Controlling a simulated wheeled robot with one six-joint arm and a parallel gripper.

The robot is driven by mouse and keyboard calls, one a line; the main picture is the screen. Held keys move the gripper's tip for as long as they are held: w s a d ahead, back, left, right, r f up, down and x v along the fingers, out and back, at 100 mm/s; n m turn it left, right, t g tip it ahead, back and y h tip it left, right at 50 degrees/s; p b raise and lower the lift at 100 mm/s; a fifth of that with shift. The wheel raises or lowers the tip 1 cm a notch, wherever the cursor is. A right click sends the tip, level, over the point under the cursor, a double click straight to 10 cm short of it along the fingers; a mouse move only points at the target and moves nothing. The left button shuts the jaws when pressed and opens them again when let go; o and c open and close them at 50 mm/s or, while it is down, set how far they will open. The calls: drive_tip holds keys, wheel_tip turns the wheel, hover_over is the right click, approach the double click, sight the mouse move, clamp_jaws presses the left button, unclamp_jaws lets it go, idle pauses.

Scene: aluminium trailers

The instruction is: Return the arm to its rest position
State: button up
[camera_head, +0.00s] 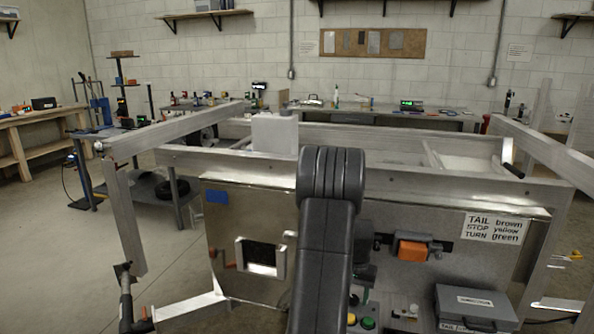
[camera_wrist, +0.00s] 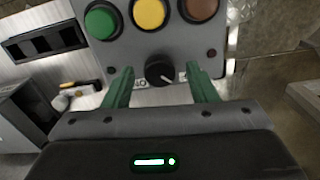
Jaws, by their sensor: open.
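My arm (camera_head: 322,230) rises in the middle of the head view, and its dark links hide part of the trailer panel behind it. My gripper (camera_wrist: 160,80) shows in the wrist view with two green fingers spread apart and nothing between them but the view beyond. A grey control box lies past the fingertips, with a black knob (camera_wrist: 159,71), a green button (camera_wrist: 103,20), a yellow button (camera_wrist: 150,11) and a brown button (camera_wrist: 201,8). I cannot tell whether the fingers touch the box. The gripper is not clear in the head view.
The aluminium trailer frame (camera_head: 420,148) stands close in front. A grey case (camera_head: 475,306) lies at the lower right. Workbenches line the walls. Open floor (camera_head: 50,235) shows at left.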

drive_tip(key=m, duration=0.3)
drive_tip(key=shift+r+m, duration=0.1)
drive_tip(key=shift+m, duration=0.3)
drive_tip(key=m+p, duration=0.1)
drive_tip(key=m, duration=0.3)
drive_tip(key=shift+m, duration=0.4)
drive_tip(key=m+p, duration=0.1)
drive_tip(key=m, duration=0.2)
drive_tip(key=shift+m, duration=0.4)
drive_tip(key=m+p, duration=0.1)
drive_tip(key=m, duration=0.3)
